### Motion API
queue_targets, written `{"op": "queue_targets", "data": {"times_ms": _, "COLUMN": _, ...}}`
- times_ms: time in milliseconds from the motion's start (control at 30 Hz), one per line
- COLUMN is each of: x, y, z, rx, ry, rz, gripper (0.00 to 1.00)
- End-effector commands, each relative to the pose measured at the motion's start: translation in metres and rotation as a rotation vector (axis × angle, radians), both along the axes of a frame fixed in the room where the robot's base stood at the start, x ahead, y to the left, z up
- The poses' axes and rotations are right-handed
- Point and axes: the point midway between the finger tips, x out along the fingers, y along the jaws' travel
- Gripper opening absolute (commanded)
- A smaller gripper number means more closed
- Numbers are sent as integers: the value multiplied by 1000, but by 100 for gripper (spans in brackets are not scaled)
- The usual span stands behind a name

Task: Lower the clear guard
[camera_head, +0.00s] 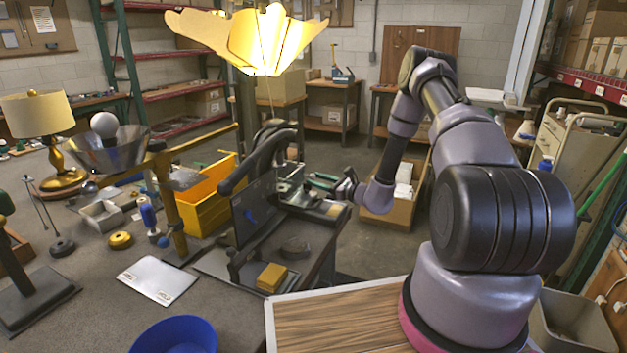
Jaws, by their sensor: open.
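A flat, dark, see-through panel (252,212), which looks like the clear guard, stands upright on the machine (318,206) at the right edge of the workbench. A blue mark shows on it. A thick black curved arm or handle (258,158) rises above and beside the panel.
A yellow bin (207,192) stands behind the panel. A lit petal-shaped lampshade (252,38) hangs above. A cardboard box (378,215) stands on the floor behind my arm.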

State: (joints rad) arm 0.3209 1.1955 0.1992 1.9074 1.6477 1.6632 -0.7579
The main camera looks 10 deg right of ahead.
Motion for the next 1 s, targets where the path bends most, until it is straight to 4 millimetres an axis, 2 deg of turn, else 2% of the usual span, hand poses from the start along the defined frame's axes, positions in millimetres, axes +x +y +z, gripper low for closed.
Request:
{"op": "queue_targets", "data": {"times_ms": 200, "x": -33, "y": -33, "z": 0, "rx": 1, "ry": 3, "rz": -4, "gripper": 45}}
{"op": "queue_targets", "data": {"times_ms": 400, "x": -56, "y": -54, "z": 0, "rx": 0, "ry": 2, "rz": -3, "gripper": 45}}
{"op": "queue_targets", "data": {"times_ms": 600, "x": -65, "y": -61, "z": 0, "rx": -1, "ry": 1, "rz": -1, "gripper": 45}}
{"op": "queue_targets", "data": {"times_ms": 867, "x": -65, "y": -61, "z": 0, "rx": -1, "ry": 1, "rz": 0, "gripper": 45}}
{"op": "queue_targets", "data": {"times_ms": 1000, "x": -66, "y": -54, "z": 16, "rx": -19, "ry": -17, "rz": 44, "gripper": 45}}
